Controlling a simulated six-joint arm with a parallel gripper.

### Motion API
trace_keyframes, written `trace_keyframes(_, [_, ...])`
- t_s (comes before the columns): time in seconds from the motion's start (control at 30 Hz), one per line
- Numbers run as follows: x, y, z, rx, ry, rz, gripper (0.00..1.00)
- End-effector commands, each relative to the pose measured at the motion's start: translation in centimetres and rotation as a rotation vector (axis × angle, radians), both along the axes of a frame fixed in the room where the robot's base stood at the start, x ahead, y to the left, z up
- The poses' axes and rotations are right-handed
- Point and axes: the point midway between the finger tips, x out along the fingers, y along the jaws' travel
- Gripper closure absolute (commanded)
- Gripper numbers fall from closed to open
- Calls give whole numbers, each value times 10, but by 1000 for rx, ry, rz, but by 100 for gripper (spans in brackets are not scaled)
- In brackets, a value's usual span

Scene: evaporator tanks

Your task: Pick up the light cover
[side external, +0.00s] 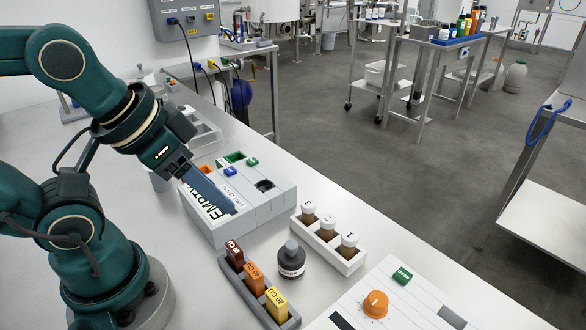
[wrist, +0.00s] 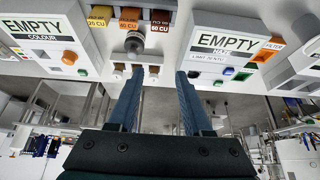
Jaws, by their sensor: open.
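I cannot tell for sure which thing is the light cover. A grey cylinder (side external: 160,180), partly hidden behind my arm, stands left of the haze instrument (side external: 265,212). That instrument has a dark round spot (side external: 264,185) on top; I cannot tell if it is a cap or an open well. My gripper (side external: 233,210) is open and empty, its blue fingers in front of the haze instrument's display in the side view. In the wrist view the fingers (wrist: 160,70) are apart with nothing between them, and the haze instrument (wrist: 228,50) is to their right.
A dark bottle (side external: 291,262) stands between a rack of white-capped vials (side external: 328,245) and a holder of coloured standards (side external: 255,280). The colour instrument (side external: 385,305) is at the front right.

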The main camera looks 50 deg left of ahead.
Motion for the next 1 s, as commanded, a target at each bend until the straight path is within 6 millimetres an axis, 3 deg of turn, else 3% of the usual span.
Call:
trace_keyframes(0.1, [0, 0, 0, 0, 0, 0, 50])
trace_keyframes(0.13, [0, 0, 0, 0, 0, 0, 42])
trace_keyframes(0.2, [0, 0, 0, 0, 0, 0, 16])
trace_keyframes(0.23, [0, 0, 0, 0, 0, 0, 11])
trace_keyframes(0.57, [2, 0, 2, 7, -9, -13, 11])
trace_keyframes(0.77, [26, -4, 16, 29, -1, -73, 11])
trace_keyframes(1.0, [66, -20, 1, 54, 129, -191, 11])
